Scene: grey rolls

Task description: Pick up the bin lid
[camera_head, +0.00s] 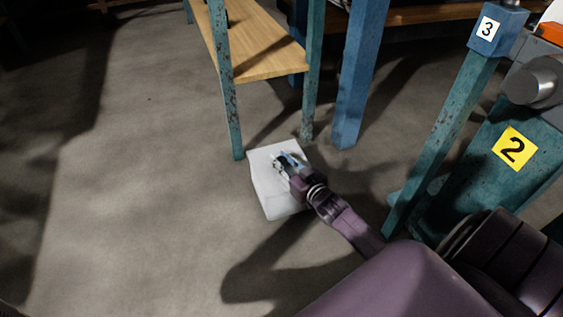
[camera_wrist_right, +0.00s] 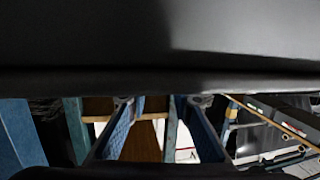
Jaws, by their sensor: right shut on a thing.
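A pale white bin (camera_head: 285,207) stands on the floor by the foot of a teal shelf post in the head view. Its flat light top, the bin lid (camera_head: 262,156), faces up. I cannot tell whether the lid is apart from the bin. My right gripper (camera_head: 281,163) reaches in from the lower right and is shut on the lid near the middle of its top. The gripper hides part of the lid. In the right wrist view the two blue fingers (camera_wrist_right: 158,135) show below a large dark surface; what they grip is hard to make out. My left gripper is not in view.
A teal-legged shelf with a wooden board (camera_head: 262,55) stands just behind the bin. A blue post (camera_head: 357,75) is to its right. A teal machine frame with a yellow "2" label (camera_head: 515,149) stands at the right. The floor (camera_head: 140,180) to the left is clear.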

